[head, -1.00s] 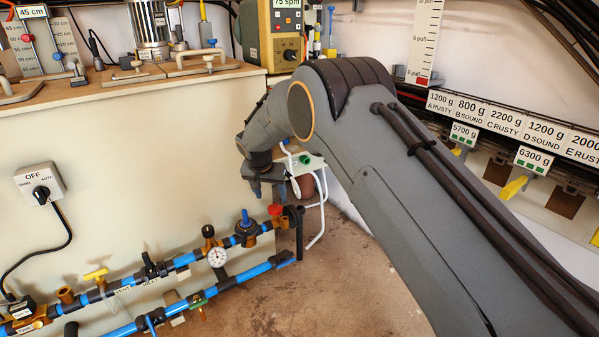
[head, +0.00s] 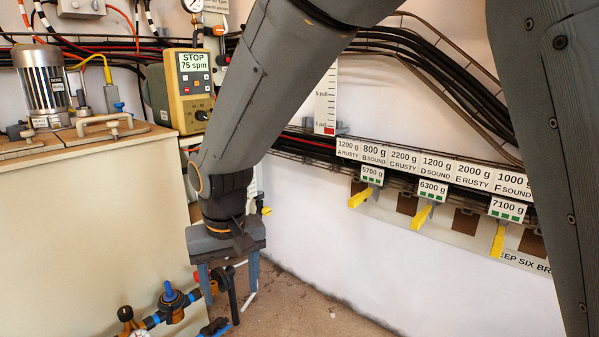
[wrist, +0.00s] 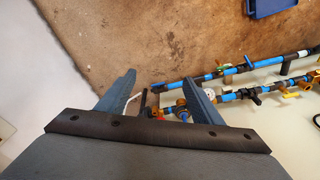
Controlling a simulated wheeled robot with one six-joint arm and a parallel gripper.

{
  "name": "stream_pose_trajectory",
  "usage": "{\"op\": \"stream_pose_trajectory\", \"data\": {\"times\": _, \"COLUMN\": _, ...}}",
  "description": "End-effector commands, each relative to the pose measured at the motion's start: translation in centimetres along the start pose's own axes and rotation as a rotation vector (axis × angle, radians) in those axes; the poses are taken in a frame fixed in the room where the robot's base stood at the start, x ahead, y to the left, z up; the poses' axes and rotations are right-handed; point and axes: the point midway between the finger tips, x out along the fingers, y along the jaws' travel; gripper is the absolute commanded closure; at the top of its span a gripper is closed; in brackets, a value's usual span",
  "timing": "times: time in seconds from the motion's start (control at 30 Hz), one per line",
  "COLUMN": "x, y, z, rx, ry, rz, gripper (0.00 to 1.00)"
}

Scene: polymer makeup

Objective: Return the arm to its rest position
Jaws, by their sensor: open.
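My gripper (head: 229,292) hangs from my arm and points down in the head view, near the right corner of the cream cabinet. Its two blue-grey fingers stand apart with nothing between them. In the wrist view my gripper (wrist: 160,90) also shows open and empty, above the brown floor and the blue pipes. My arm is bent, with one link rising across the middle of the head view and another along the right edge.
Blue pipes with valves (head: 172,300) run low along the cream cabinet (head: 80,230). A yellow controller (head: 190,88) reads STOP, 75 spm. Labelled plates (head: 430,165) and yellow handles (head: 422,215) line the right wall. Bare floor (head: 300,305) lies below. A blue tray (wrist: 270,7) lies on the floor.

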Motion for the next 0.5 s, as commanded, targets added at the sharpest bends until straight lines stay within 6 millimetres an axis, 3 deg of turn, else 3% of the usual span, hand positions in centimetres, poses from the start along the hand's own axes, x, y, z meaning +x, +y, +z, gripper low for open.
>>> {"op": "stream_pose_trajectory", "data": {"times": 0.03, "x": -0.9, "y": 0.6, "z": 2.5, "rx": -0.017, "ry": -0.009, "rz": -0.009, "gripper": 0.4}}
{"op": "stream_pose_trajectory", "data": {"times": 0.1, "x": -1.5, "y": 1.2, "z": 5.8, "rx": -0.043, "ry": -0.025, "rz": -0.022, "gripper": 0.4}}
{"op": "stream_pose_trajectory", "data": {"times": 0.2, "x": -2.0, "y": 1.9, "z": 9.6, "rx": -0.072, "ry": -0.043, "rz": -0.037, "gripper": 0.4}}
{"op": "stream_pose_trajectory", "data": {"times": 0.5, "x": -2.5, "y": 3.5, "z": 18.1, "rx": -0.134, "ry": -0.078, "rz": -0.072, "gripper": 0.4}}
